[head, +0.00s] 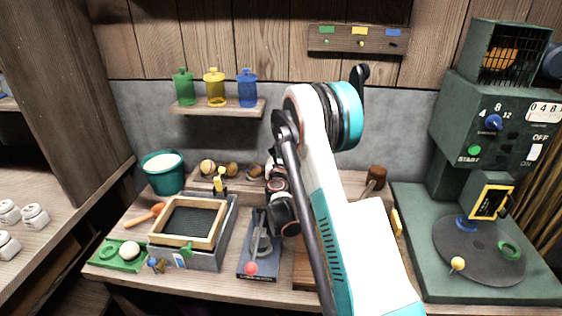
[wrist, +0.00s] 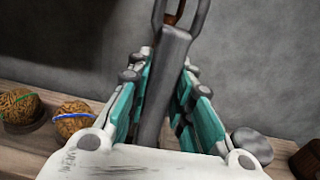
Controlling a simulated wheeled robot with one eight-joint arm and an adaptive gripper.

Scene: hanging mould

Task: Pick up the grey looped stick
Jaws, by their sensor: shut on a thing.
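The grey looped stick (wrist: 166,80) stands roughly upright in the wrist view, between the teal-padded fingers of my gripper (wrist: 167,60). My gripper is shut on its shaft. The loop rises above the fingertips and is cut off by the top edge of the picture. Something brown shows inside the loop. The stick's lower end is hidden behind my gripper's white body. In the head view my arm covers the middle of the bench, and I cannot make out the stick or my fingers there.
The head view shows a wooden-framed screen (head: 187,221), a teal bucket (head: 163,173), a lever box (head: 258,262), a bottle shelf (head: 217,108) and a green machine (head: 492,125) at right.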

